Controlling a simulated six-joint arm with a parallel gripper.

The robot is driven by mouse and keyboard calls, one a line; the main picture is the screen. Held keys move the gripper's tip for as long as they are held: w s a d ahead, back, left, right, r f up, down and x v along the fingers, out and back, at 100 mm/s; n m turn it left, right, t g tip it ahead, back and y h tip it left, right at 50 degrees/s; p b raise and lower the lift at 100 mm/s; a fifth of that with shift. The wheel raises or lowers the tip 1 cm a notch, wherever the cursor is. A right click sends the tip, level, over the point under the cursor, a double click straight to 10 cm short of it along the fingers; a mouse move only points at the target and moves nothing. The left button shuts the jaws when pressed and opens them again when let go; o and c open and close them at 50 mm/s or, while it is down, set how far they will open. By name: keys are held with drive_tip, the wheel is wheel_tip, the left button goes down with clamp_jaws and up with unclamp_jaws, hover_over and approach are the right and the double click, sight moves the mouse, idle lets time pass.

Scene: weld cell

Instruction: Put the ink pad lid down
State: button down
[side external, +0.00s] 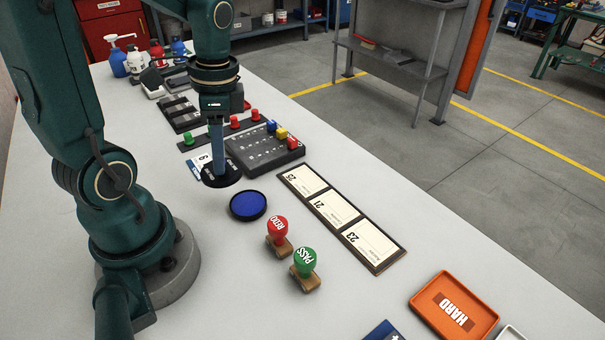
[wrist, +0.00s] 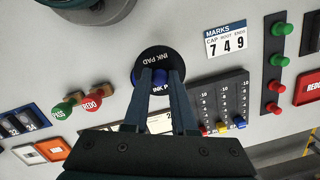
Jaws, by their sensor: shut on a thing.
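The ink pad lid (side external: 222,183) is a black disc with white lettering. In the side view it is at the lower end of my gripper (side external: 217,172), low over the bench or touching it; I cannot tell which. It overlaps the edge of a white card. In the wrist view the lid (wrist: 160,58) reads INK PAD, and my gripper (wrist: 161,74) is shut on it, the fingers hiding its lower part. The round blue ink pad (side external: 248,205) lies uncovered on the bench, just nearer the camera than the lid. Dark blue shows beside the fingertips in the wrist view.
The MARKS card (wrist: 230,38) lies by the lid. A slider box (side external: 262,150) with coloured knobs stands close to its right. Red (side external: 278,232) and green (side external: 304,262) stamps stand nearer the camera. A card board (side external: 355,238) and orange HARD tray (side external: 453,305) lie farther right.

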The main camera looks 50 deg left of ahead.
drive_tip(key=s+a+r, duration=0.4)
drive_tip(key=a, duration=0.1)
hover_over(222, 188)
drive_tip(key=f, duration=0.7)
drive_tip(key=shift+w+f, duration=0.2)
drive_tip(key=shift+f, duration=2.25)
drive_tip(key=shift+f, duration=0.15)
drive_tip(key=c, duration=0.7)
unclamp_jaws()
